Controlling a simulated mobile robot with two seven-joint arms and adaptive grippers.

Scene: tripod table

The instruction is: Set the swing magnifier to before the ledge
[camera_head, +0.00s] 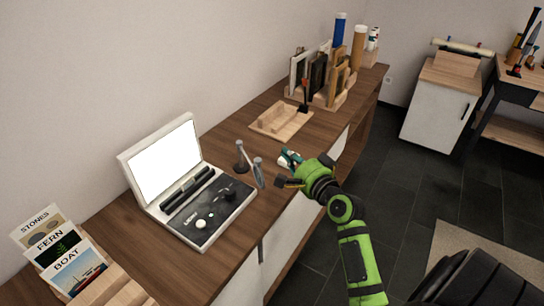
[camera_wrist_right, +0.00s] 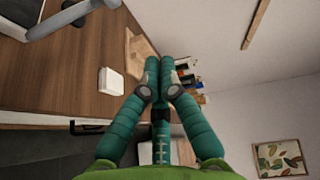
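A grey two-post piece (camera_head: 258,172) stands on the wooden counter beside the open light-box case; it may be the swing magnifier, but no lens is clear. A grey rod-like part (camera_wrist_right: 72,14) shows at the top left of the right wrist view. I cannot single out the ledge for sure. My right gripper (camera_head: 288,162) is over the counter's front edge, right of the posts and apart from them. In the right wrist view its teal fingers (camera_wrist_right: 160,75) come together, with nothing seen between them. My left gripper is out of view.
The open case (camera_head: 222,234) has a white screen. A wooden tray (camera_head: 268,124) lies behind my right gripper, before a rack of boards and tubes (camera_head: 330,100). Cards in a holder (camera_head: 75,270) stand at the near left. A white block (camera_wrist_right: 111,81) lies on the counter.

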